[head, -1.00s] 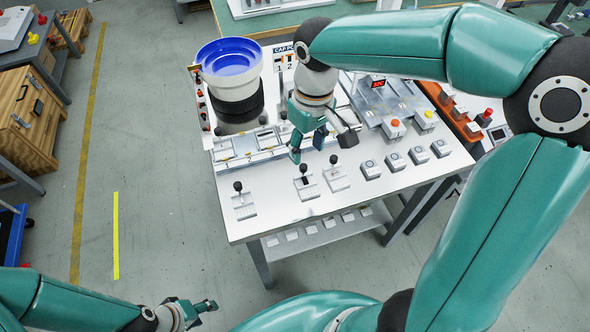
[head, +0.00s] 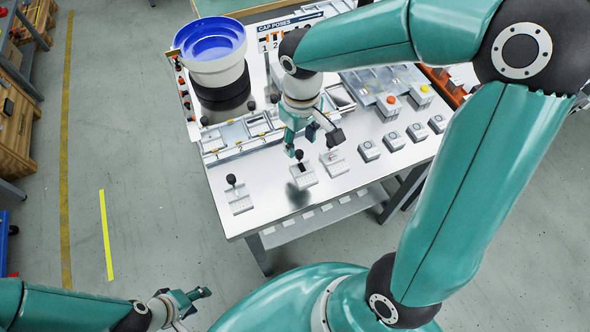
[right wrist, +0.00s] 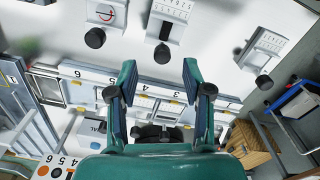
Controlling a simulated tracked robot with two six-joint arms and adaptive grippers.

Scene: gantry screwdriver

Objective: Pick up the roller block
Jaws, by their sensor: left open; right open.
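I cannot single out a roller block for sure in either view. My right gripper (head: 311,141) is over the white worktable (head: 262,205), near the sliding-lever units and the numbered rail. In the right wrist view its two teal fingers (right wrist: 160,75) stand wide apart, with the numbered rail (right wrist: 226,99) behind them. I see nothing clasped between the fingertips. Dark parts deep between the fingers are hard to tell apart. My left gripper (head: 190,297) is open and empty at the lower left, off the table above the floor.
A blue-lined bowl (head: 209,48) stands at the table's back left. Lever units with black knobs, such as the left one (head: 238,196), line the front. Several grey button boxes (head: 369,150) sit to the right. A wooden crate (head: 18,125) is at far left. Floor between is clear.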

